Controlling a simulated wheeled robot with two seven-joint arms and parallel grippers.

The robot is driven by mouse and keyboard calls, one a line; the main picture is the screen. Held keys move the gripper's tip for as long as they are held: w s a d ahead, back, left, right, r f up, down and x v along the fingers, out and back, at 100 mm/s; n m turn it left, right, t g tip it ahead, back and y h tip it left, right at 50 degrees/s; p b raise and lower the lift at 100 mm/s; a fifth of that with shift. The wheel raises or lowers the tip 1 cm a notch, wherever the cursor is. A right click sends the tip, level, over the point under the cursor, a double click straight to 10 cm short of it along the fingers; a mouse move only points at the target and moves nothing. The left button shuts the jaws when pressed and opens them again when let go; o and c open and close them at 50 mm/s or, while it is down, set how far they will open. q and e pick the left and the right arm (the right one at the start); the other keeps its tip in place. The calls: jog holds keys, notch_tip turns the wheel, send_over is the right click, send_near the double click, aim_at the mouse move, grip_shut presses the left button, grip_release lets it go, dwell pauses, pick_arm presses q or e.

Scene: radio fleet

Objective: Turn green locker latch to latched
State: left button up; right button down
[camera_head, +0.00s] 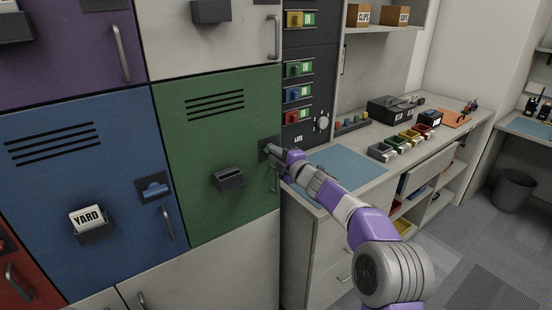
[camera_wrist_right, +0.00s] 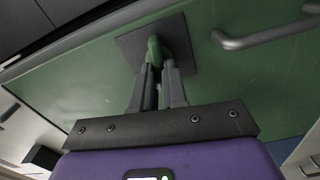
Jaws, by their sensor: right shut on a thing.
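The green locker (camera_head: 215,190) stands in the middle of the locker bank, its door flush in the front. Its green latch (camera_wrist_right: 155,52) sits on a dark square plate (camera_wrist_right: 160,40) near the door's right edge. My right gripper (camera_head: 272,151) reaches in from the right; in the right wrist view its fingers (camera_wrist_right: 158,72) are closed on the latch handle. The fingers hide part of the latch, and its exact angle is hard to tell. A metal door handle (camera_wrist_right: 265,36) is beside the plate. My left gripper does not show.
The blue locker (camera_head: 80,190) to the left has a blue latch (camera_head: 154,189) and a YARD card (camera_head: 87,219) in its holder. An empty dark card holder (camera_head: 228,179) sticks out from the green door. A counter with a blue mat (camera_head: 345,172) stands right of the lockers.

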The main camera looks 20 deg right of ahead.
jog(key=shift+n+b, duration=0.35)
jog(key=shift+n, duration=0.45)
jog(key=c, duration=1.2)
grip_release()
jog(key=shift+o, duration=0.2)
jog(key=shift+s, duration=0.1)
jog(key=v, duration=0.7)
jog(key=shift+s+b, duration=0.15)
jog(key=shift+b, duration=0.3)
jog(key=shift+d, duration=0.1)
